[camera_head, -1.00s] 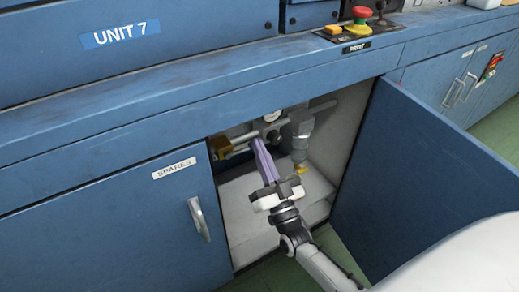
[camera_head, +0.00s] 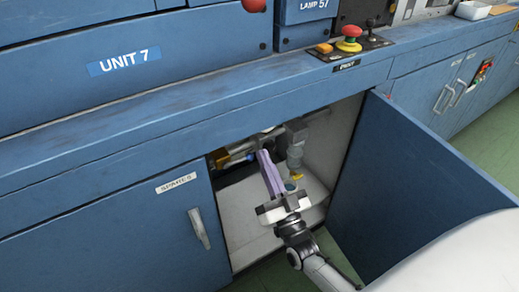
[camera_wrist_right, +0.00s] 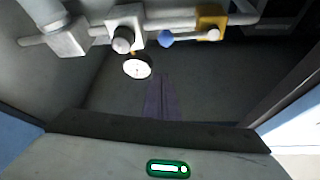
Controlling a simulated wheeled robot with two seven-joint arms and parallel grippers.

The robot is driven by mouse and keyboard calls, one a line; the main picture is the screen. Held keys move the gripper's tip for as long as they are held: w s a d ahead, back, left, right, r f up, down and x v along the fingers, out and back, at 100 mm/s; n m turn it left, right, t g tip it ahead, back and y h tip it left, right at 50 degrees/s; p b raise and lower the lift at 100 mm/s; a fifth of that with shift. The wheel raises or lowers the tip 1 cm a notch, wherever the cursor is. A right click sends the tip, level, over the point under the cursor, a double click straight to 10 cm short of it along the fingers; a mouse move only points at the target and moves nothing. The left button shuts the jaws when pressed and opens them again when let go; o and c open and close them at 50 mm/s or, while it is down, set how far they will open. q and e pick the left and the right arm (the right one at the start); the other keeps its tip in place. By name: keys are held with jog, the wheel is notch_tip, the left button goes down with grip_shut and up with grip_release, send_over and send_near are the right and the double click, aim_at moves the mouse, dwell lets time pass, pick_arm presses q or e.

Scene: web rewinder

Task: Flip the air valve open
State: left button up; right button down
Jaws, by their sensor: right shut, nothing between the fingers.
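The air line runs along a pipe inside the open cabinet. In the right wrist view, a brass-yellow valve block (camera_wrist_right: 211,20) sits on this pipe, with a small blue part (camera_wrist_right: 166,39) beside it. In the head view, a bit of the yellow fitting (camera_head: 222,161) shows at the left of the opening. Which part is the valve's lever, and its position, I cannot tell. My right gripper (camera_head: 264,154) is inside the opening, its lilac fingers shut and empty. The fingers (camera_wrist_right: 160,90) appear apart from the pipe in the wrist view. My left gripper is not in view.
A round gauge (camera_wrist_right: 137,66) and a grey regulator block (camera_wrist_right: 125,30) are near the pipe. A filter bowl (camera_head: 295,158) hangs right of my fingers. The open blue door (camera_head: 410,190) bounds the right side; the closed SPARES door (camera_head: 110,230) bounds the left.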

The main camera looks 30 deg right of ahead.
jog(key=v, duration=0.6)
jog(key=shift+s+f, duration=0.15)
jog(key=shift+s, duration=0.15)
